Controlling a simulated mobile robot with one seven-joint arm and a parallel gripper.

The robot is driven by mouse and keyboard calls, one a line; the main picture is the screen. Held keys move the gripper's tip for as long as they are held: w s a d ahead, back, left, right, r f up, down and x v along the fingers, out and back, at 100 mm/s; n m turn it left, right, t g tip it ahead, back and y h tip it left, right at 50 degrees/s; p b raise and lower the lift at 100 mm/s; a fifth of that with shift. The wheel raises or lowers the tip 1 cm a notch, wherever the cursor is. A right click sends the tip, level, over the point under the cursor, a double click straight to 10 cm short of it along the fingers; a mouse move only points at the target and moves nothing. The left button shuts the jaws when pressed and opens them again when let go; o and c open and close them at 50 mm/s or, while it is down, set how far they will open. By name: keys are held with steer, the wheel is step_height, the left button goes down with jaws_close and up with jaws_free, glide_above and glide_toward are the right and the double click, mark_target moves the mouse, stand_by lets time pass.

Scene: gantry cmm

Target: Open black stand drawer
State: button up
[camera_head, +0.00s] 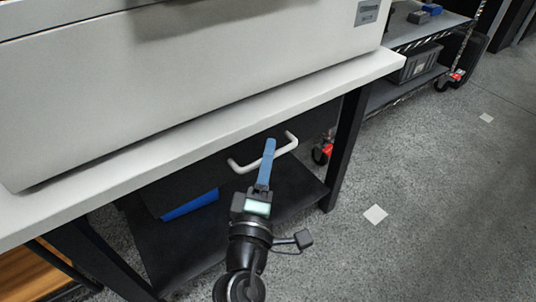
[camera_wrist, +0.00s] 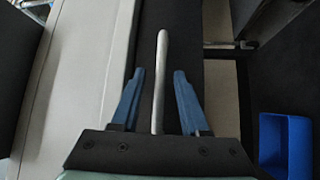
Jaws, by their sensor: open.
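The black drawer (camera_head: 190,180) sits under the white tabletop of the black stand and looks shut. Its pale bar handle (camera_head: 285,149) sticks out from the front. My gripper (camera_head: 269,146) is at the handle, with its blue fingers reaching up across it in the head view. In the wrist view, the handle (camera_wrist: 161,75) runs lengthwise between the two open fingers of my gripper (camera_wrist: 159,77). There is a gap on each side of the bar, so the fingers do not grip it. The head view shows the fingers nearly edge-on.
The white tabletop (camera_head: 355,79) overhangs the drawer and carries a large pale machine body (camera_head: 200,75). A black stand leg (camera_head: 347,150) is right of the handle. A blue bin (camera_head: 190,205) sits on the lower shelf.

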steer(key=shift+w, duration=0.3)
jaws_close()
stand_by(1.3)
